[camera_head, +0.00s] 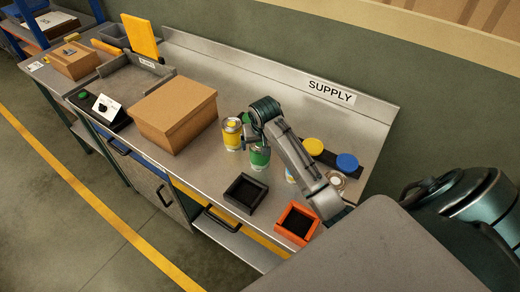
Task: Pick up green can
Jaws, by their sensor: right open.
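The green can (260,158) stands upright on the metal supply table (215,165). My right arm reaches over the table from the right. My right gripper (251,134) is open at the green can's top, on its upper left side in the picture. I cannot tell whether the fingers touch the can, as its top is partly hidden. My left gripper is not in view.
A yellow can (232,134) stands close left of the green can. A black tray (245,193) and an orange tray (297,222) lie in front. A cardboard box (177,115) is left.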

